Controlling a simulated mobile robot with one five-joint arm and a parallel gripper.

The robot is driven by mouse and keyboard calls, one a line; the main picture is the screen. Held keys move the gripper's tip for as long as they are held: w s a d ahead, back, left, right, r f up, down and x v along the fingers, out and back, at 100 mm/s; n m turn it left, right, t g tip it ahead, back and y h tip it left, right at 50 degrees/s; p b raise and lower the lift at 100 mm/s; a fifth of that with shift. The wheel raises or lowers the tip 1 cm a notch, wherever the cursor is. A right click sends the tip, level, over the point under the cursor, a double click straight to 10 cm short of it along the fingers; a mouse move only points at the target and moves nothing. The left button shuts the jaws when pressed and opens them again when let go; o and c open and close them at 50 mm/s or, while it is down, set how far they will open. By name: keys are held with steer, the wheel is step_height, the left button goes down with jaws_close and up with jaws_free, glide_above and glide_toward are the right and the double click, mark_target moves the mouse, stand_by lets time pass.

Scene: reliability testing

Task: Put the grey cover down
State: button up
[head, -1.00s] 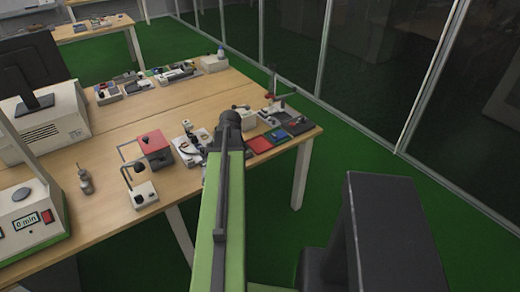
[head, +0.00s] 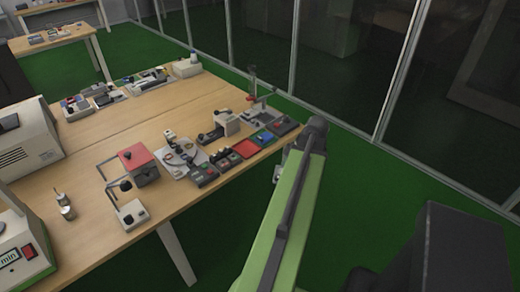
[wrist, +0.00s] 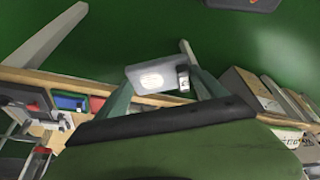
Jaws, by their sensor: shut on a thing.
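The grey cover (wrist: 146,75) shows in the wrist view as a small light-grey piece with a whitish patch. A small dark and pale part sits at its right end. My gripper (wrist: 160,81) is shut on it, with one finger at each side. Green floor lies behind the cover in that view. In the head view my arm reaches out at the right, past the table's right edge. The cover cannot be made out there.
The wooden table (head: 110,138) has free room in its middle. Near its right edge are a red tray (head: 245,149), a blue tray (head: 264,138) and a small stand (head: 254,97). A red-topped box (head: 134,157) is further left. A glass wall stands behind.

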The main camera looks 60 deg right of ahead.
steer(key=shift+w+f, duration=0.1)
steer(key=shift+w, duration=0.1)
steer(key=w+d+r+m+h+p, duration=0.1)
steer(key=w+d+m, duration=0.3)
steer(key=w+d, duration=0.45)
steer(key=w+d+r+m+h+p, duration=0.1)
steer(key=w+d+m+h, duration=0.15)
steer(key=w+d, duration=0.65)
steer(key=b, duration=0.7)
glide_above(246, 149)
steer(key=s, duration=0.2)
steer(key=shift+m+y, duration=0.35)
steer(key=f, duration=0.7)
steer(key=shift+w+f, duration=0.1)
steer(key=shift+w, duration=0.45)
steer(key=shift+f+b, duration=2.4)
steer(key=shift+b, duration=0.15)
steer(key=shift+s+a, duration=0.1)
steer(key=shift+s+a, duration=0.1)
